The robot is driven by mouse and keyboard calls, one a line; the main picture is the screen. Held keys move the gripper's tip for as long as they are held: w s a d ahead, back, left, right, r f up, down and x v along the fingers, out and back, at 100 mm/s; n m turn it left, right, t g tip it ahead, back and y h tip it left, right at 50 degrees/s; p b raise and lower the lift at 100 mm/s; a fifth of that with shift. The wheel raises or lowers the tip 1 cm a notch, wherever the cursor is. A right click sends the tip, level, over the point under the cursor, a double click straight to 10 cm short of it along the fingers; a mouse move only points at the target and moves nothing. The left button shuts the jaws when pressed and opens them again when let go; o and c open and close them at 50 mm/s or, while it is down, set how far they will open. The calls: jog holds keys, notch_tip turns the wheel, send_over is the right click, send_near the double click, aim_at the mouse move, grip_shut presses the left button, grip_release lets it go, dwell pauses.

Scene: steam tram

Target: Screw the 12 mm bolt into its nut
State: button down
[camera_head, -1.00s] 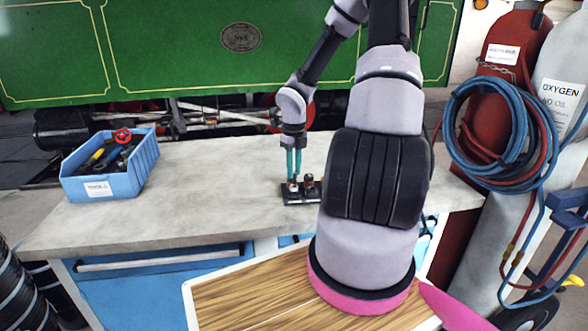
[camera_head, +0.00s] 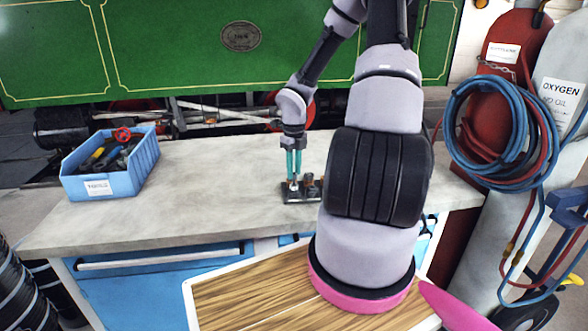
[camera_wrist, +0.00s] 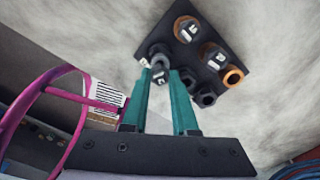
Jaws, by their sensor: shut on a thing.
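My gripper (camera_wrist: 161,72) has two teal fingers, shut on a grey bolt (camera_wrist: 160,60) with a marking on its head that is too small to read surely. The bolt is at one corner of a black plate (camera_wrist: 222,38). Whether its thread sits in a nut is hidden from me. In the head view my gripper (camera_head: 294,181) points straight down at the left part of the plate (camera_head: 303,197) on the bench.
The plate also carries two copper-collared bolts (camera_wrist: 186,29) (camera_wrist: 213,55), an empty copper nut (camera_wrist: 233,76) and dark nuts (camera_wrist: 204,96). A blue tool bin (camera_head: 110,178) stands at the left of the grey bench (camera_head: 190,215). Gas cylinders (camera_head: 545,130) stand at the right.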

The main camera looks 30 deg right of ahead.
jog(key=shift+f, duration=1.05)
dwell(1.5)
jog(key=m, duration=0.6)
dwell(0.4)
jog(key=m, duration=0.6)
jog(key=m, duration=1.2)
jog(key=shift+f, duration=0.1)
